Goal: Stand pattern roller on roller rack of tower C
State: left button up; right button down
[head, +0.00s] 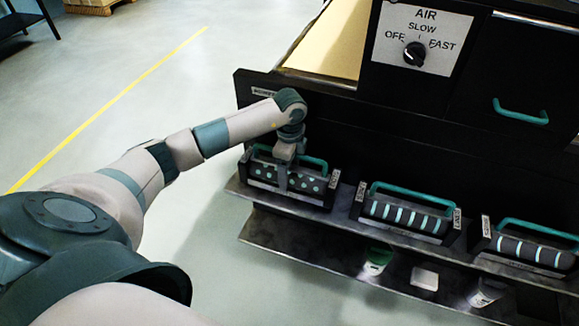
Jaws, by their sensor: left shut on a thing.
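A dark pattern roller with pale dots (310,184) sits at the left end of the shelf, in a dark holder with a teal handle (316,162). My left gripper (284,162) reaches down from above and is shut at the middle of this handle, hiding part of the handle and roller. Two more rollers with pale stripes, the middle one (405,216) and the right one (535,251), lie in similar teal-handled holders. I cannot tell which place is the rack of tower C, since the small labels are unreadable. My right gripper is out of view.
The grey shelf (340,222) runs along the dark machine's front. A lower shelf holds a green-and-white container (377,262), a white block (424,278) and a white cup (487,292). An AIR knob panel (422,40) is above. Open floor lies left, with a yellow line (110,108).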

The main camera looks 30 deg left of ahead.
pick_arm(q)
jog(key=shift+f, duration=0.7)
jog(key=shift+w+f, duration=0.1)
jog(key=shift+f, duration=0.1)
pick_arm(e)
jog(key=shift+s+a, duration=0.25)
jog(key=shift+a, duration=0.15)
pick_arm(q)
jog(key=shift+f, duration=0.15)
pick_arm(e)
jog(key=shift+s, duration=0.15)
pick_arm(q)
jog(key=o, duration=2.1)
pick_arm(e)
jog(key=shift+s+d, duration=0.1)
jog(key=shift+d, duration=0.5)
pick_arm(q)
jog(key=shift+r, duration=0.8)
notch_tip(320, 180, up, 11)
jog(key=shift+f+b, duration=0.2)
jog(key=shift+b, duration=0.7)
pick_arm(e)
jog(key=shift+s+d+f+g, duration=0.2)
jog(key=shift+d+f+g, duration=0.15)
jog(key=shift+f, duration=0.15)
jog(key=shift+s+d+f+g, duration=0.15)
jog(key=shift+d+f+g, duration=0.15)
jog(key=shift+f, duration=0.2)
